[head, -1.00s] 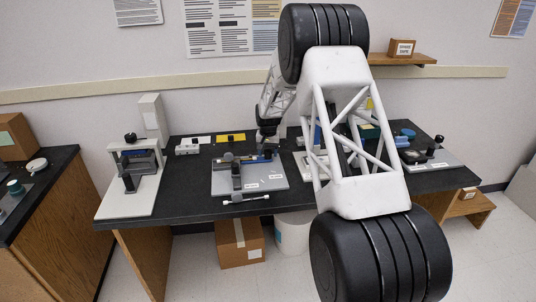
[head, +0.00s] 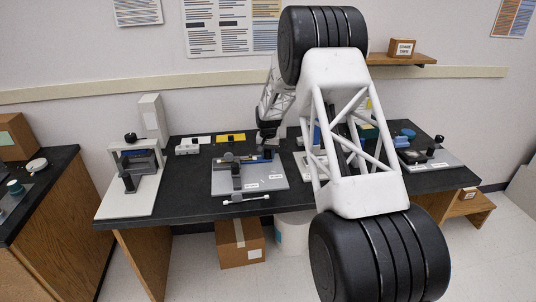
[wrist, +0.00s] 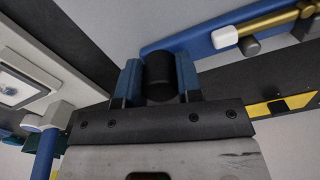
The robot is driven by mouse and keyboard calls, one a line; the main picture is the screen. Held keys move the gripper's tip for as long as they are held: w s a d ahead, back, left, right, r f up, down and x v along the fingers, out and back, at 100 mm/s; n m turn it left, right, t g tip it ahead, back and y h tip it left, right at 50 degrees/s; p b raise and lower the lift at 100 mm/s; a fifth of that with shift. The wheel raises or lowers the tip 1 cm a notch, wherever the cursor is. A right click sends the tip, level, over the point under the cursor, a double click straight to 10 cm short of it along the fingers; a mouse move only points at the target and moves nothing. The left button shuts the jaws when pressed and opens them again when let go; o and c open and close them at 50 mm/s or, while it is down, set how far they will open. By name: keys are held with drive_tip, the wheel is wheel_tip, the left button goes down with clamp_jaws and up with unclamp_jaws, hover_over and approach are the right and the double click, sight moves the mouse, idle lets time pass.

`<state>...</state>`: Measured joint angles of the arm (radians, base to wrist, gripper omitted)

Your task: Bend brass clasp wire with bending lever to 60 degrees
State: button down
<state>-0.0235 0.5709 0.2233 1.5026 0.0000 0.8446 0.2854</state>
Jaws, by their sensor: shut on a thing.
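My gripper (wrist: 159,80) is shut on a black cylindrical knob (wrist: 160,72), with a blue-padded finger on each side of it. The knob stands at the end of the blue bending lever (wrist: 195,44). The brass wire (wrist: 278,22) shows in the upper right of the wrist view, beside a white block (wrist: 225,37) and a grey peg (wrist: 249,46). In the head view, my gripper (head: 268,146) is at the back right of the grey bending plate (head: 268,180). The wire is too small there to read its angle.
A grey-and-white press-like fixture (head: 132,180) stands at the left of the black bench (head: 190,212). A yellow strip (head: 230,138) lies behind the plate. A white-tipped rod (head: 248,199) lies at the bench's front. Another fixture (head: 432,155) stands at the right.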

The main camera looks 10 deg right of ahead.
drive_tip(key=shift+s, duration=0.1)
drive_tip(key=shift+s+a+m, duration=0.1)
drive_tip(key=shift+s+m, duration=1.4)
drive_tip(key=shift+s, duration=0.05)
drive_tip(key=s+a+m, duration=0.1)
drive_tip(key=m, duration=0.1)
drive_tip(key=s+a+m, duration=0.1)
drive_tip(key=s+m, duration=0.1)
drive_tip(key=s+a+m, duration=0.1)
drive_tip(key=s+m, duration=0.1)
drive_tip(key=shift+s, duration=0.25)
drive_tip(key=shift+s+a+m, duration=0.95)
drive_tip(key=shift+a+m, duration=0.1)
drive_tip(key=shift+m, duration=0.55)
drive_tip(key=c, duration=0.8)
unclamp_jaws()
